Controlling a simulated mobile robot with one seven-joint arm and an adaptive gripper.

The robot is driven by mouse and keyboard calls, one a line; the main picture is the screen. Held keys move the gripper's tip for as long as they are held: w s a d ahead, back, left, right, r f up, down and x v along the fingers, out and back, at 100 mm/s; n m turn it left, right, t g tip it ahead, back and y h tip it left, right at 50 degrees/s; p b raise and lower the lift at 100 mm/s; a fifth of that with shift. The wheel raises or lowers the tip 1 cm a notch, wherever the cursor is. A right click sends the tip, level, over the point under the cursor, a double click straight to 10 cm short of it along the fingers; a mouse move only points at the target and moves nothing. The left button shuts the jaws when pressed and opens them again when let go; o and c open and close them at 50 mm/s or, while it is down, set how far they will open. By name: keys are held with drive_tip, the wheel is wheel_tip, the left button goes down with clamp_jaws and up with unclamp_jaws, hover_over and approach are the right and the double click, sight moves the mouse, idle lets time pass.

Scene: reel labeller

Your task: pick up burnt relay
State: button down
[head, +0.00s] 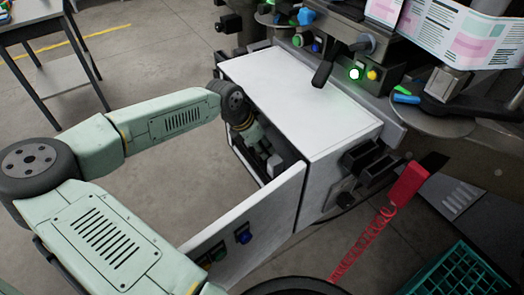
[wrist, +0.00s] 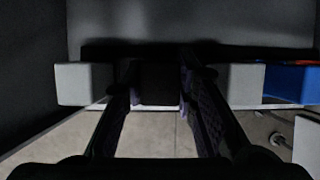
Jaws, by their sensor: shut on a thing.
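My gripper (wrist: 157,88) reaches into a dark cabinet, seen in the wrist view. Its two fingers stand on either side of a dark, blackened block, the burnt relay (wrist: 156,84), and are shut on it. The relay sits in a row between a pale grey block (wrist: 84,84) on the left and another pale block (wrist: 240,84) on the right. I cannot tell whether it is still seated in the row. In the head view my gripper (head: 262,150) is partly inside the cabinet opening, and the relay is hidden there.
The white cabinet (head: 300,95) has its door (head: 255,225) swung open towards me, close beside my arm. In the wrist view a blue block (wrist: 291,84) ends the row at right. A red coiled cord (head: 360,245) and green crate (head: 460,270) stand right of the cabinet.

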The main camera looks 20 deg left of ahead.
drive_tip(key=s+a+r+b, duration=0.4)
drive_tip(key=s+a+r, duration=0.4)
drive_tip(key=s, duration=0.3)
wheel_tip(320, 180, up, 7)
drive_tip(key=p, duration=0.3)
drive_tip(key=shift+a+p, duration=0.35)
idle(0.5)
